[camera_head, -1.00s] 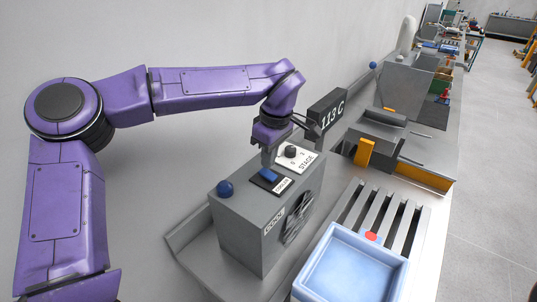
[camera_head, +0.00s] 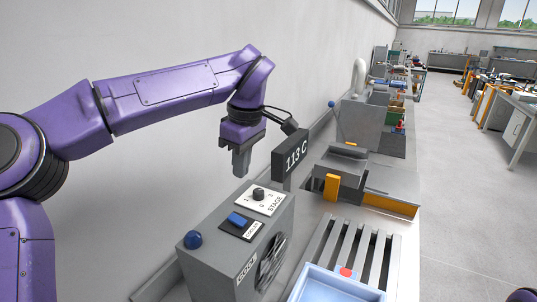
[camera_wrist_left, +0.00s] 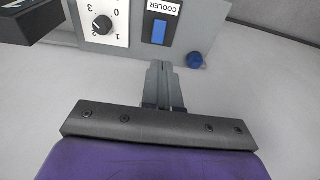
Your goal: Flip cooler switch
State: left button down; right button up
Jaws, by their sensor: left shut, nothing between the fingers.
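The cooler switch (camera_head: 237,219) is a blue rocker on a black plate with a COOLER label, on top of the grey cooler box (camera_head: 215,262). In the left wrist view the blue rocker (camera_wrist_left: 159,32) shows upside down near the top, just beyond my fingertips. My left gripper (camera_head: 240,174) is shut and empty, pointing down above and behind the box, apart from the switch. It also shows in the left wrist view (camera_wrist_left: 160,66), fingers together. My right gripper is not in view; only a bit of purple shows at the lower right corner.
A STAGE dial (camera_head: 258,194) sits beside the switch, and a blue knob (camera_head: 193,240) is at the box's left corner. A dark 113 C display (camera_head: 291,158) stands close right of my gripper. A light blue tray (camera_head: 335,288) lies at front right.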

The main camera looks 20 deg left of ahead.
aim_at(241, 223)
jog(key=k, duration=1)
